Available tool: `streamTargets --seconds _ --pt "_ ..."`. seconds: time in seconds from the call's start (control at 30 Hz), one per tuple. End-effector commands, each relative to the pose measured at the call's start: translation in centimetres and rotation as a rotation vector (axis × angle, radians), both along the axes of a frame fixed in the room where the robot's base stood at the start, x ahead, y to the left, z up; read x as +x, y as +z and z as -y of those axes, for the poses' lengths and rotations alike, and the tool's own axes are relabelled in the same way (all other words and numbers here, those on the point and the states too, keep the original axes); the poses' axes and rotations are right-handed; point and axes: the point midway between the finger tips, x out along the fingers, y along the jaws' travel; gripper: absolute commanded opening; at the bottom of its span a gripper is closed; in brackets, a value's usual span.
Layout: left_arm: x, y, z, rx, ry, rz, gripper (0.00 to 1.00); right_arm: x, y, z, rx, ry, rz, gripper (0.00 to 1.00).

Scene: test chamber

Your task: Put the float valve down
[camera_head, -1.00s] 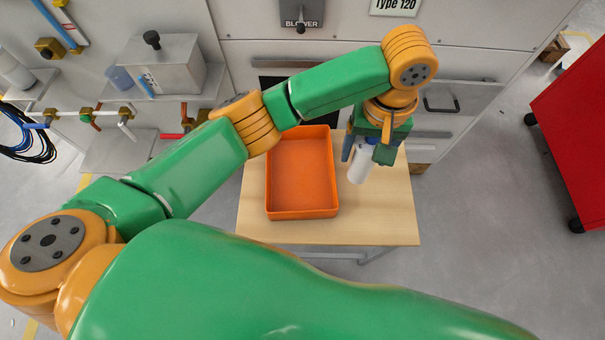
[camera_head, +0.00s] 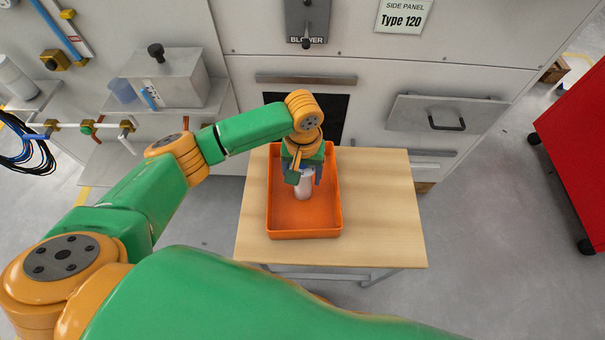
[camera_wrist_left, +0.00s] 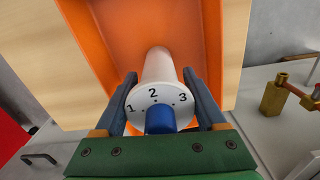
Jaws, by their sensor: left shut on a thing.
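The float valve (camera_wrist_left: 157,80) is a white cylinder with a round face marked 1, 2 and 3 and a blue knob. My left gripper (camera_wrist_left: 165,98) is shut on it, one finger on each side. In the head view, the valve (camera_head: 303,188) hangs below my left gripper (camera_head: 303,176), over the orange tray (camera_head: 304,233). I cannot tell whether its lower end touches the tray floor. The gripper and wrist hide its upper part there. My right gripper is not in view.
The orange tray stands on the left part of a wooden table (camera_head: 385,215). The table's right side is clear. A grey cabinet with a handled drawer (camera_head: 446,113) stands behind. A red cabinet (camera_head: 577,150) is at the far right.

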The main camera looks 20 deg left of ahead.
Motion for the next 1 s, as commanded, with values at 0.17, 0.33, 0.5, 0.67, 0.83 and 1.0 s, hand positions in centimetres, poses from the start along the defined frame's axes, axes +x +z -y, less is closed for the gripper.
streamTargets --seconds 0.17,0.33,0.5,0.67,0.83,1.0 --pt "0.0 -0.1 0.0 -0.001 0.000 0.000 0.00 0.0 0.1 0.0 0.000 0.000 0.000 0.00" --pt "0.0 -0.2 0.0 -0.001 0.000 0.000 1.00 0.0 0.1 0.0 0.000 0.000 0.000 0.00" --pt "0.0 -0.1 0.0 -0.001 0.000 0.000 1.00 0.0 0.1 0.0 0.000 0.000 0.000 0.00" --pt "0.1 2.6 0.1 -0.003 -0.001 0.003 1.00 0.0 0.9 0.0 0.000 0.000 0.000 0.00" --pt "0.1 7.6 0.2 -0.003 0.000 0.005 1.00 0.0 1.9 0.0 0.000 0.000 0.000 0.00" --pt "0.1 11.1 0.2 -0.002 0.001 0.001 1.00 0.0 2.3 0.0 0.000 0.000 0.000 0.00"
